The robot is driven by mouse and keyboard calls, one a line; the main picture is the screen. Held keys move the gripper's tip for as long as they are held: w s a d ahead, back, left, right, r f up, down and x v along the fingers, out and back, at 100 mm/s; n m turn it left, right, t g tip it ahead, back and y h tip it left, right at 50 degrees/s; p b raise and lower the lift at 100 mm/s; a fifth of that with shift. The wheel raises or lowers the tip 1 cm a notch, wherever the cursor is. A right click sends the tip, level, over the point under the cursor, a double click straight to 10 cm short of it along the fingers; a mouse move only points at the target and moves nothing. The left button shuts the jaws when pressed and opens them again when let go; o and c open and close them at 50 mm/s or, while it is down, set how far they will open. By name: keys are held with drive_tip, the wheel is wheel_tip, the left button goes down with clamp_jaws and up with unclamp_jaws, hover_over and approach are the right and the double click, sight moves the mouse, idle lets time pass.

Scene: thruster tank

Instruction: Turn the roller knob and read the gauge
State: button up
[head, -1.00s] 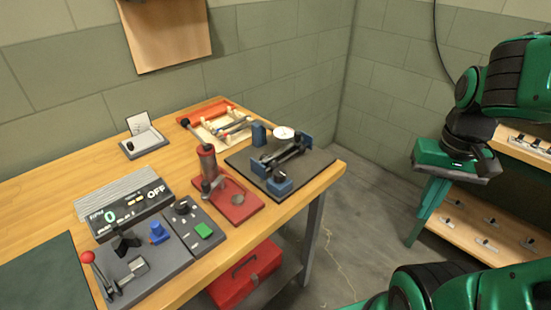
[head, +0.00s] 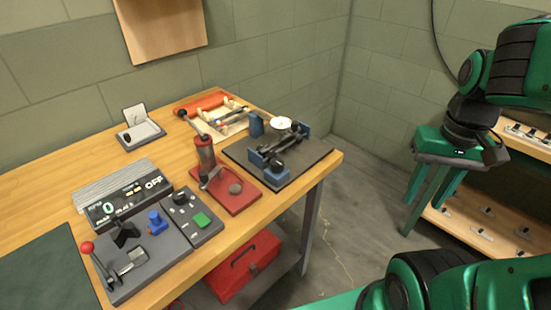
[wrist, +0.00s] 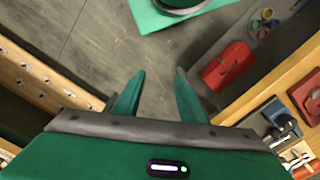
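A roller fixture stands on a black plate (head: 308,164) at the bench's right end in the head view. It has blue blocks (head: 270,168), a dark shaft (head: 283,150) lying between them and a round white-faced gauge (head: 281,123) on top. Its knob is too small to make out, and the gauge's needle cannot be read. My gripper (head: 418,205) hangs over the floor to the right of the bench, well apart from the fixture. In the wrist view my gripper (wrist: 160,78) has its two green fingers spread, with only floor between them.
The bench carries a red-based hand press (head: 232,190), a control box (head: 122,205), a lever panel (head: 150,258) and a red roller tray (head: 212,104). A red toolbox (head: 243,266) sits on the lower shelf. A wooden rack (head: 478,232) stands right. Floor between is clear.

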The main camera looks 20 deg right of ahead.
drive_tip(key=shift+o, duration=0.4)
drive_tip(key=w+a+r+n, duration=0.3)
drive_tip(key=w+n, duration=0.4)
drive_tip(key=w, duration=0.1)
drive_tip(key=shift+a+n, duration=0.2)
drive_tip(key=shift+n, duration=0.1)
drive_tip(key=n, duration=2.2)
approach(277, 161)
wheel_tip(277, 161, down, 8)
drive_tip(key=shift+f, duration=0.2)
drive_tip(key=c, duration=1.1)
